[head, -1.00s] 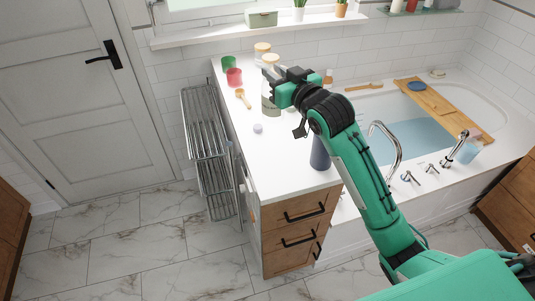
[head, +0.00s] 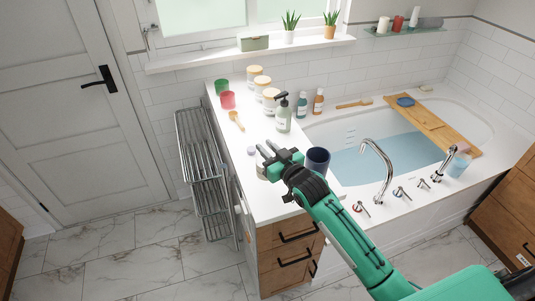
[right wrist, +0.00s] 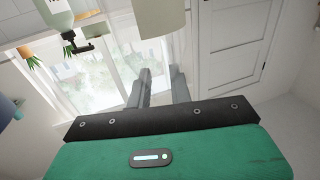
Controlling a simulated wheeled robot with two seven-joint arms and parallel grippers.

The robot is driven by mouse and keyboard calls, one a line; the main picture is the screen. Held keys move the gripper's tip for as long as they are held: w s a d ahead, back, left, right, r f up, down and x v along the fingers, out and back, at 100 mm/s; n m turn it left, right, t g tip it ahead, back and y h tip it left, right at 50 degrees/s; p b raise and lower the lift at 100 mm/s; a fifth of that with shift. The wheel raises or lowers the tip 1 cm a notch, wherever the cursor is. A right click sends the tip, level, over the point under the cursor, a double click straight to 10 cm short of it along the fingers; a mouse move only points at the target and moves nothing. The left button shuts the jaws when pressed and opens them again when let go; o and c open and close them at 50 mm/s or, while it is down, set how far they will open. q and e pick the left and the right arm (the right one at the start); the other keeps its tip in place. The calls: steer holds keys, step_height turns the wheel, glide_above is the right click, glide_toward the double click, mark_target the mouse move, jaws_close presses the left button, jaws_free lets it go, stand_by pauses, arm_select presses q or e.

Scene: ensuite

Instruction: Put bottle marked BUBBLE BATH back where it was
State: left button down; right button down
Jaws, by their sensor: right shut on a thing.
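My right gripper (head: 267,149) is low over the front part of the white counter, left of the dark blue cup. It is shut on a cream bottle (head: 262,172), mostly hidden under the fingers. A plain pale body, probably the same bottle (right wrist: 160,18), shows beyond the fingers in the right wrist view, which is upside down. I cannot read a BUBBLE BATH label on it, nor tell whether it touches the counter. A green pump bottle (head: 283,115) stands farther back; it also shows in the right wrist view (right wrist: 57,15). My left gripper is not in view.
The dark blue cup (head: 318,160) stands close right of the gripper. A small lilac-topped item (head: 251,151) is just left. The bathtub (head: 345,135) is right.

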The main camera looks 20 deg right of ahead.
step_height(320, 180, down, 3)
steer(key=shift+r, duration=0.1)
steer(key=shift+f, duration=0.2)
steer(key=c, duration=1.3)
jaws_free()
steer(key=shift+o, duration=0.2)
steer(key=shift+s+r, duration=0.1)
steer(key=shift+r, duration=0.1)
